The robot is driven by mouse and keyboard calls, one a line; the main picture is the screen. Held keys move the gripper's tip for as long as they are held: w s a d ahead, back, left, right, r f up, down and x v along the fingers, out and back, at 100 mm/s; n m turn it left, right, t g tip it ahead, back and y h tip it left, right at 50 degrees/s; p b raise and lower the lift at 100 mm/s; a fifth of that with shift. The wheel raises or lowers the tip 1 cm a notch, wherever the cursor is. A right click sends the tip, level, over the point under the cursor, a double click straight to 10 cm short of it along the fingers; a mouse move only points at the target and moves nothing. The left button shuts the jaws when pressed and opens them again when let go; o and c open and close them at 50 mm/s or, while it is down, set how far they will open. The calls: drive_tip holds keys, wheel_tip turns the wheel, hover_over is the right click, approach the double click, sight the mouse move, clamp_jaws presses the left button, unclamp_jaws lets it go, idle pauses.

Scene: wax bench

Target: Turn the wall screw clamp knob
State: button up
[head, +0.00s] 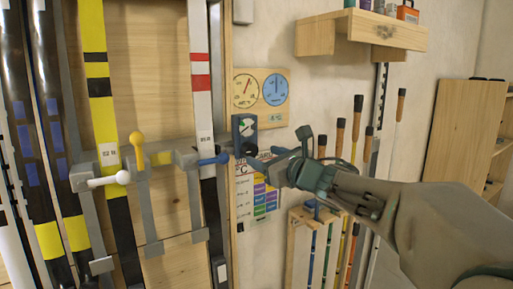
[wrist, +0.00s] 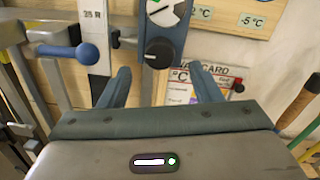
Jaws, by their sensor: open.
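A round black knob (wrist: 159,53) sits at the lower end of a blue-grey wall fixture (wrist: 163,18) with a white and green face. In the head view, the fixture (head: 244,128) hangs below two dials, with the black knob (head: 248,149) at its foot. My gripper (wrist: 160,75) is open and empty, its two blue-grey fingers to either side below the knob. In the head view, my gripper (head: 268,163) is close to the knob; contact cannot be told. Left of it, a blue ball-ended handle (head: 212,160) juts from a grey clamp on the ski rack.
A white handle (head: 109,179) and a yellow handle (head: 137,141) stand on the rack clamps at left. A wax chart (head: 243,207) hangs below the fixture. A wooden shelf (head: 362,30) is above right; a holder with several cork-handled rods (head: 340,135) stands below it.

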sight(253, 151)
drive_tip(key=shift+p+x, duration=0.55)
drive_tip(key=shift+x, duration=1.85)
drive_tip(key=c, duration=1)
